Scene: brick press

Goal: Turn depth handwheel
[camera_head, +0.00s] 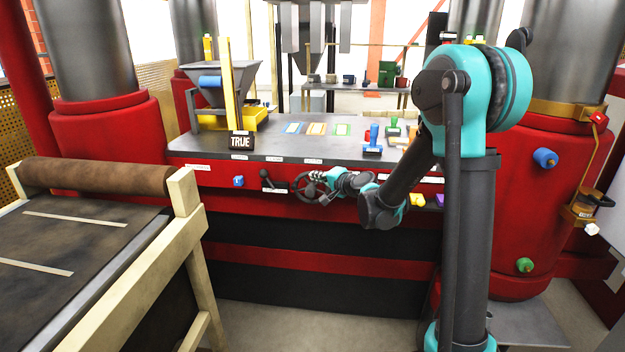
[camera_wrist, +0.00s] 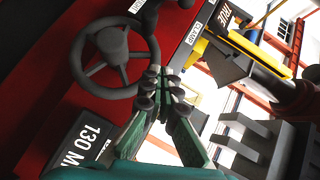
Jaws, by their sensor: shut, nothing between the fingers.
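The depth handwheel (camera_head: 309,186) is a dark spoked wheel on the red front of the press. In the wrist view the handwheel (camera_wrist: 113,56) shows its hub and rim, on a picture turned on its side. My gripper (camera_head: 325,183) is at the wheel's right side in the head view. In the wrist view my gripper's fingers (camera_wrist: 167,85) are shut with nothing between them, their tips beside the wheel's rim. I cannot tell whether they touch it.
A black lever (camera_head: 268,181) and a blue knob (camera_head: 238,181) are left of the wheel. Yellow (camera_head: 417,200) and purple buttons are to its right. A roller table (camera_head: 90,225) stands at the left. The floor (camera_head: 270,308) before the press is clear.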

